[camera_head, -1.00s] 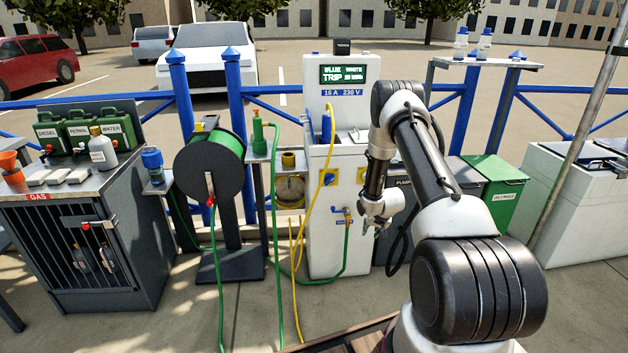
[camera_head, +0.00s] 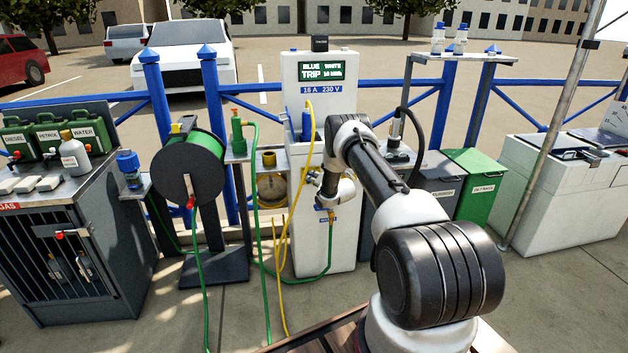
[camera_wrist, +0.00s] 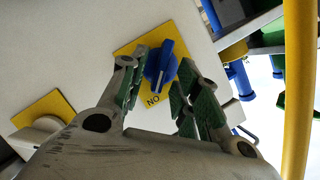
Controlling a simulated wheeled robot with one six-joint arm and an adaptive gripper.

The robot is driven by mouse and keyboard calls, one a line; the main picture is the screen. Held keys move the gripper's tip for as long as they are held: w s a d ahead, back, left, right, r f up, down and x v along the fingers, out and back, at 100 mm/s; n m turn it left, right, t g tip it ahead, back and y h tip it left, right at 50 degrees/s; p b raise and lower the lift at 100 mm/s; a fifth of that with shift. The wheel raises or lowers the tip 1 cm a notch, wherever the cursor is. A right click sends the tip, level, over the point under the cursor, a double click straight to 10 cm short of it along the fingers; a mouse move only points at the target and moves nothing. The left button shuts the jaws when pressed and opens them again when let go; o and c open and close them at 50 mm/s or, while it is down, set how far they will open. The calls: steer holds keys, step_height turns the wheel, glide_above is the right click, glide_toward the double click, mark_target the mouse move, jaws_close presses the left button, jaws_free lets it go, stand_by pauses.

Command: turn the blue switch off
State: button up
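The blue switch (camera_wrist: 161,66) is a rotary knob on a yellow plate (camera_wrist: 122,50) on the front of the white power pedestal (camera_head: 307,250). In the wrist view an upside-down "ON" shows on the plate beside the knob's near end. My gripper (camera_wrist: 163,62) is open, its two green-padded fingers on either side of the knob. A narrow gap shows at the pads; I cannot tell whether either touches. In the head view my gripper (camera_head: 322,197) is at the pedestal's front and hides the switch. The pedestal's display (camera_head: 324,71) reads "BLUE TRIP" on its left half.
A white switch (camera_wrist: 42,132) on another yellow plate sits left of the blue one in the wrist view. A yellow hose (camera_wrist: 301,90) hangs at the right there. A green hose reel (camera_head: 190,172) stands left of the pedestal; green and grey bins stand right.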

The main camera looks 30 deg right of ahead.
steer(key=shift+w+f, duration=0.15)
steer(key=shift+w, duration=0.35)
steer(key=shift+c, duration=0.5)
jaws_close()
steer(key=shift+w+a+n+g+h, duration=0.1)
steer(key=shift+a+n+g+h, duration=0.25)
steer(key=shift+n+h, duration=1.35)
steer(key=shift+w+a+n+g+h, duration=0.1)
steer(key=shift+a+n+g+h, duration=0.55)
steer(key=shift+n, duration=1.7)
steer(key=shift+w+d+n+g+h, duration=0.1)
steer(key=shift+n+h, duration=1.45)
steer(key=shift+n, duration=0.5)
steer(key=shift+r, duration=0.2)
